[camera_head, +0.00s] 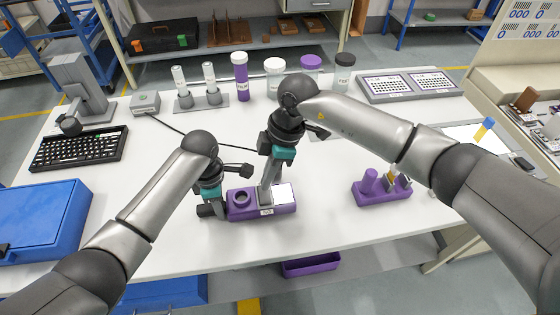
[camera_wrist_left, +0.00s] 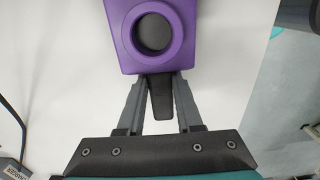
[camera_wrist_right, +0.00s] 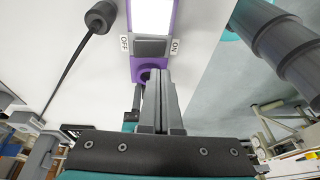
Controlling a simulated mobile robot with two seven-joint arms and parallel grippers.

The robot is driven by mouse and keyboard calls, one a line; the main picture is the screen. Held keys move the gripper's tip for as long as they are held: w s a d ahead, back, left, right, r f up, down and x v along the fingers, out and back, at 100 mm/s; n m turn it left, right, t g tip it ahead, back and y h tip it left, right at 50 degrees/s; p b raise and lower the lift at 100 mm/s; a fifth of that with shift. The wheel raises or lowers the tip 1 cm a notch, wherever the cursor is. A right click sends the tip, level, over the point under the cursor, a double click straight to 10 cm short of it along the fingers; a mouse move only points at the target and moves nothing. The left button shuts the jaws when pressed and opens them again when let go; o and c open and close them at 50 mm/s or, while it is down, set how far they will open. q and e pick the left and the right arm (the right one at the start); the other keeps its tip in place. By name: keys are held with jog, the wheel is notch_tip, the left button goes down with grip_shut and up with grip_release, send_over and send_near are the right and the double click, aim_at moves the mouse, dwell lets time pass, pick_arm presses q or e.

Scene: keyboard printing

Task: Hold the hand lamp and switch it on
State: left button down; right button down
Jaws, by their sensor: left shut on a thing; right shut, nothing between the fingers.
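The hand lamp (camera_head: 281,210) is a purple block on the white table, with a round ring, a white panel (camera_head: 284,194) and a black handle at its left end. My left gripper (camera_head: 212,208) is shut on the black handle (camera_wrist_left: 160,97). My right gripper (camera_head: 266,198) is shut and empty, pointing down over the lamp's middle. In the right wrist view its fingertips (camera_wrist_right: 153,72) are close to the dark switch (camera_wrist_right: 150,47), which lies between OFF and ON labels. I cannot tell if they touch it. The panel looks bright white; whether it is lit is unclear.
A purple holder (camera_head: 384,193) stands right of the lamp. A keyboard (camera_head: 78,148) and blue box (camera_head: 40,222) are at the left. Several bottles and a grey stand (camera_head: 201,102) line the back. A cable runs from a small grey box (camera_head: 145,102) behind the lamp.

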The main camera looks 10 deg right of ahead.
notch_tip(320, 180, up, 8)
jog(key=s+d, duration=0.2)
jog(key=shift+s+d+r, duration=0.15)
jog(key=shift+s+d, duration=0.1)
jog(key=shift+d, duration=0.15)
pick_arm(q)
jog(key=c, duration=0.5)
grip_release()
